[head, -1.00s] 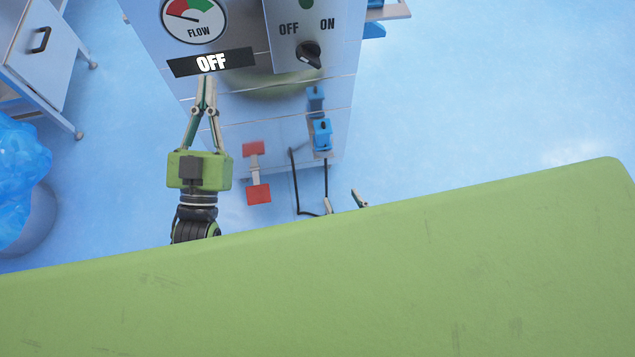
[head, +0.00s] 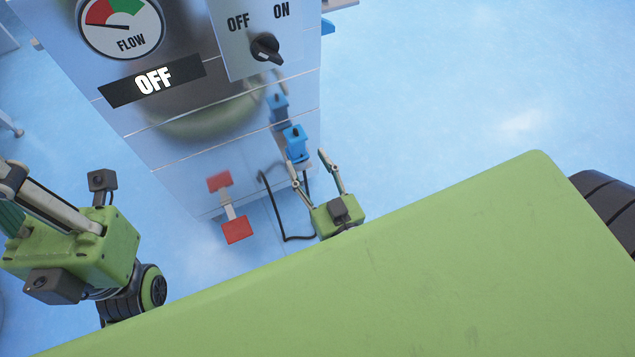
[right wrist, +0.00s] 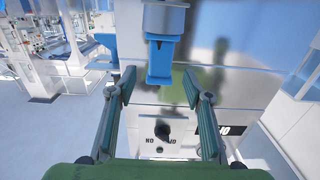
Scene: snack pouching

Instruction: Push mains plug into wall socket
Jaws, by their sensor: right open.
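My right gripper (head: 308,160) is open beside the lower right side of the grey machine, with its fingertips close to a blue block (head: 295,143). In the right wrist view, my right gripper (right wrist: 159,82) has fingers spread and nothing between them; a blue block (right wrist: 160,62) lies just beyond the fingertips. A black cable (head: 270,205) hangs in a loop below the blue blocks, partly behind my gripper. I cannot clearly tell plug from socket. My left gripper is at the left edge of the head view, its fingertips cut off.
The machine front carries a flow gauge (head: 121,27), an OFF sign (head: 152,81) and a knob (head: 266,48). A second blue block (head: 278,106) sits above the first. A red pedal-like part (head: 236,229) juts out low. Blue floor (head: 450,90) to the right is clear.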

